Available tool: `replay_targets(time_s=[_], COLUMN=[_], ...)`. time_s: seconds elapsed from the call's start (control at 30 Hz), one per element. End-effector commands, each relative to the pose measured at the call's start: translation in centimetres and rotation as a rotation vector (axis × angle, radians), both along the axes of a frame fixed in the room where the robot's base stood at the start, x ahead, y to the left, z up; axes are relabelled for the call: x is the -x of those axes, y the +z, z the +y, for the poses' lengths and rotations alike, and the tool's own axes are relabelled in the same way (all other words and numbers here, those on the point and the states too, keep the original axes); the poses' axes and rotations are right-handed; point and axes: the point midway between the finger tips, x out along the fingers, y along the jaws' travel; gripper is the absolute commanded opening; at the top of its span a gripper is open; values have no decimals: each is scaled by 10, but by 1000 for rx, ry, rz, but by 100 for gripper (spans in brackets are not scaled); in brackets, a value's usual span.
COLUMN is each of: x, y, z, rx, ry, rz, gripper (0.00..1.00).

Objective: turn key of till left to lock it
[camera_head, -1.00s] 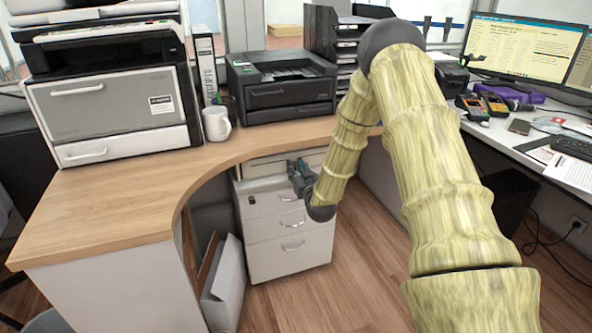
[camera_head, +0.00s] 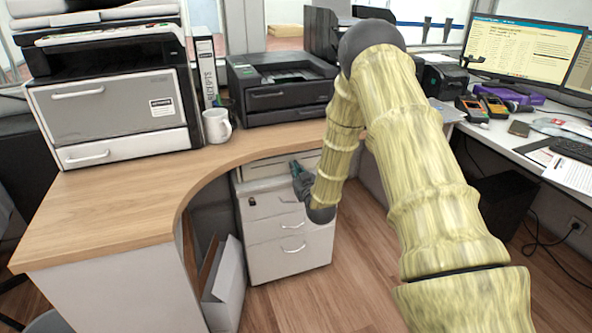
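A white drawer unit (camera_head: 288,258) stands under the curved wooden counter. A pale, shallow drawer front (camera_head: 262,170), which may be the till, sits above it just below the counter edge. A small dark lock-like spot (camera_head: 251,201) shows at the unit's upper left; I cannot make out a key. My gripper (camera_head: 294,166) is in front of the pale drawer front, right of that spot. It is small and partly turned away, so its finger opening and any contact are unclear. My wrist and forearm hide the right part of the drawers.
The counter edge (camera_head: 222,166) curves close above my gripper. A printer (camera_head: 285,90) and a white mug (camera_head: 216,126) stand on the counter. A white panel or box (camera_head: 227,285) leans at lower left. Bare floor (camera_head: 335,300) lies in front of the drawers.

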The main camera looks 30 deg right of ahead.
Motion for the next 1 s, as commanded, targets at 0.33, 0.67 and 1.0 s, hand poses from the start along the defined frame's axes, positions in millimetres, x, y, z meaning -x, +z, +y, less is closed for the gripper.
replay_targets(time_s=[0.33,0.67,1.0], x=[-1,-1,-1], y=[0,-1,-4], z=[4,5,6], rx=[309,604,821], ry=[3,5,3], rz=[77,146,199], gripper=[0,0,0])
